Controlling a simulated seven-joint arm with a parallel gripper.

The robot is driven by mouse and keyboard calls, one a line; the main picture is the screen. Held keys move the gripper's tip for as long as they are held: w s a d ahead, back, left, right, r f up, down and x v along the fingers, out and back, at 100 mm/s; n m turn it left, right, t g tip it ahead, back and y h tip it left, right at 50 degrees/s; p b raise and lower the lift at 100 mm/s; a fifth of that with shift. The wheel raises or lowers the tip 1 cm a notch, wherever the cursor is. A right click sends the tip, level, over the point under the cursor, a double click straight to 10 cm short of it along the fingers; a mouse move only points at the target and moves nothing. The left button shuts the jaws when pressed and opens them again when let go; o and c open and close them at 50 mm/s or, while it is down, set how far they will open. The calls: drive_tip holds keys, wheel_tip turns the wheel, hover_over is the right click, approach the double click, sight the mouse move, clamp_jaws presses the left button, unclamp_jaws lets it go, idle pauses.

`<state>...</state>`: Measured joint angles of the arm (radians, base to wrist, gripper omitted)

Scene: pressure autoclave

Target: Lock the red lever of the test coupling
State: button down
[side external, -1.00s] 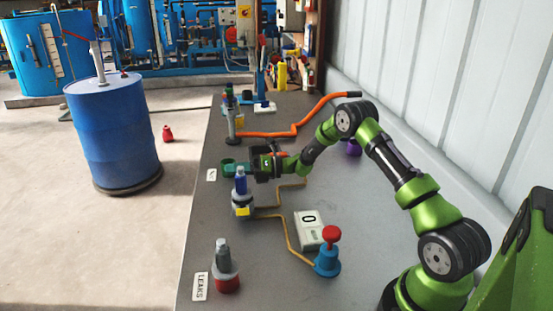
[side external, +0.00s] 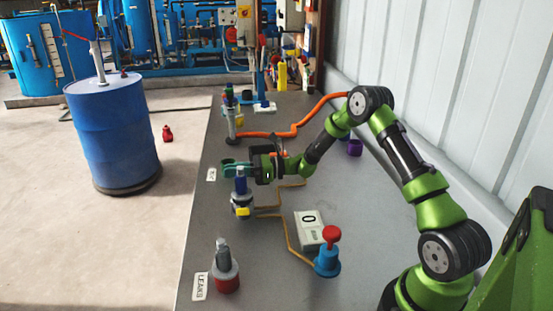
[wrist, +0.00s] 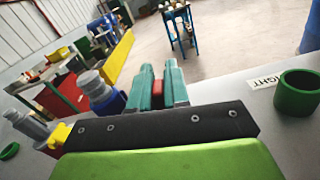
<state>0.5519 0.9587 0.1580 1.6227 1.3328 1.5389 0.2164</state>
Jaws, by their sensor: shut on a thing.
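The test coupling (side external: 241,203), a grey body with a blue top and a yellow tab, stands upright on the bench. In the wrist view it shows at the left (wrist: 100,92), partly behind my gripper's black body. My gripper (side external: 236,168) is beside the coupling's top, with its teal fingers pointing left. In the wrist view, the red lever (wrist: 158,91) appears as a small red piece between the teal fingers, which are shut on it. The rest of the lever is hidden, and I cannot tell its angle or where it joins the coupling.
A green cup (wrist: 297,93) and a TIGHT label (wrist: 265,82) lie close to the fingers. A red and grey fitting (side external: 225,272) stands near a LEAKS label (side external: 200,287). A gauge box (side external: 309,230) and a blue valve with red knob (side external: 328,258) stand front right.

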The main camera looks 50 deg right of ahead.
drive_tip(key=shift+s, duration=0.1)
idle(0.5)
drive_tip(key=c, duration=1.2)
unclamp_jaws()
